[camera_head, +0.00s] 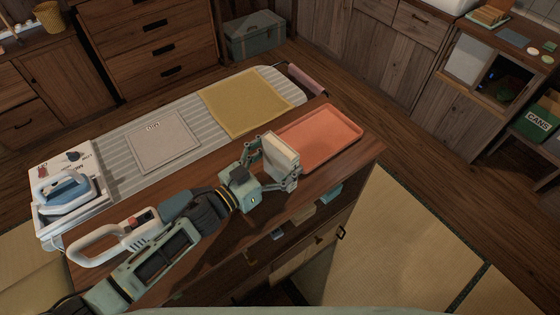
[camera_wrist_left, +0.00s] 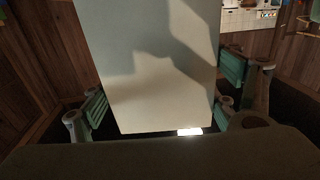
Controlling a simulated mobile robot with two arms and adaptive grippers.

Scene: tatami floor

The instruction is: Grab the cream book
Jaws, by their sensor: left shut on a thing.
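The cream book (camera_head: 281,152) is between the fingers of my left gripper (camera_head: 274,166), above the wooden counter near its front edge. In the left wrist view the book (camera_wrist_left: 150,70) is a large pale slab filling the middle, with a finger of the gripper (camera_wrist_left: 162,100) on each side. My left gripper is shut on it. The book looks upright and slightly tilted in the head view, next to the near left end of the orange tray (camera_head: 335,128). My right gripper is not in view.
The orange tray is empty. Open shelf space shows below the counter's front.

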